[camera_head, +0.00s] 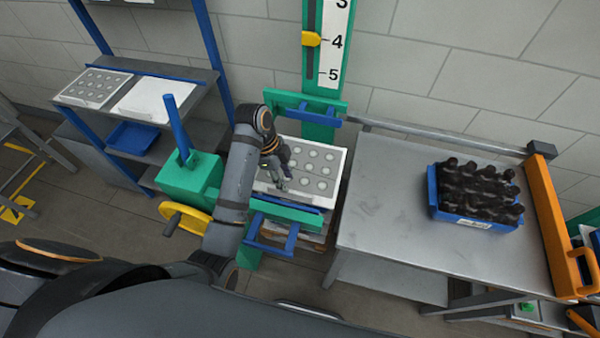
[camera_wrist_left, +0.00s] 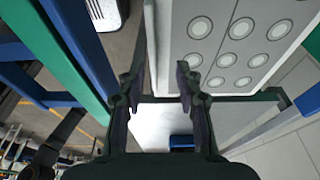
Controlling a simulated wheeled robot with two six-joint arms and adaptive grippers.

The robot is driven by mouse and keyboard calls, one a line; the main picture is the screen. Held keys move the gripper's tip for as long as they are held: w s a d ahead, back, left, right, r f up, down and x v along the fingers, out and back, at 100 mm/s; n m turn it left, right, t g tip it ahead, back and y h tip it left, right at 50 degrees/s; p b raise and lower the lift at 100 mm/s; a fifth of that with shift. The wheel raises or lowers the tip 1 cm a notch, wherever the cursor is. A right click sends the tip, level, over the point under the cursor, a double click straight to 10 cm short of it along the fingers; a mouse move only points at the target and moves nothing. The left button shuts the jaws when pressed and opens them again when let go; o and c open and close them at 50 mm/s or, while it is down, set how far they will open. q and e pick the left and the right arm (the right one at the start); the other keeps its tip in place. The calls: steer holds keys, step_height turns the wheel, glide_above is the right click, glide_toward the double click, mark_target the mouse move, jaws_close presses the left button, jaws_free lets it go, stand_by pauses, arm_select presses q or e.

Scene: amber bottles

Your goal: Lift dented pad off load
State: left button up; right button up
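The dented pad (camera_head: 308,170) is a grey-white sheet with rows of round dimples. It lies on top of the load in the green and blue lift frame (camera_head: 285,212). Most of the load below is hidden. My left gripper (camera_head: 281,182) is at the pad's left part in the head view. In the left wrist view the gripper (camera_wrist_left: 155,82) has its fingers apart, with the pad's edge (camera_wrist_left: 168,50) showing between them and dimples beyond the right finger. I cannot tell whether a finger touches the pad. My right gripper is not in view.
A grey table (camera_head: 390,210) stands right, with a blue crate (camera_head: 470,222) of dark bottles. A shelf (camera_head: 190,88) at left holds another dimpled pad (camera_head: 92,88), a white sheet (camera_head: 158,101) and a blue tray (camera_head: 133,137). A yellow handwheel (camera_head: 186,219) is beside my left arm.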

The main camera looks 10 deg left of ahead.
arm_select(q)
steer(key=shift+s+d+f+b, duration=0.1)
steer(key=shift+s+f+b, duration=0.1)
steer(key=shift+f+b, duration=0.3)
steer(key=shift+s+d+f+b, duration=0.1)
steer(key=shift+s+f+b, duration=0.05)
steer(key=shift+f+b, duration=0.3)
steer(key=b+x, duration=0.2)
steer(key=x, duration=0.1)
steer(key=shift+s+a+b, duration=0.1)
steer(key=shift+s+b, duration=0.15)
steer(key=shift+b, duration=0.05)
steer(key=shift+f, duration=0.1)
steer(key=shift+w, duration=0.15)
steer(key=c, duration=0.7)
jaws_close()
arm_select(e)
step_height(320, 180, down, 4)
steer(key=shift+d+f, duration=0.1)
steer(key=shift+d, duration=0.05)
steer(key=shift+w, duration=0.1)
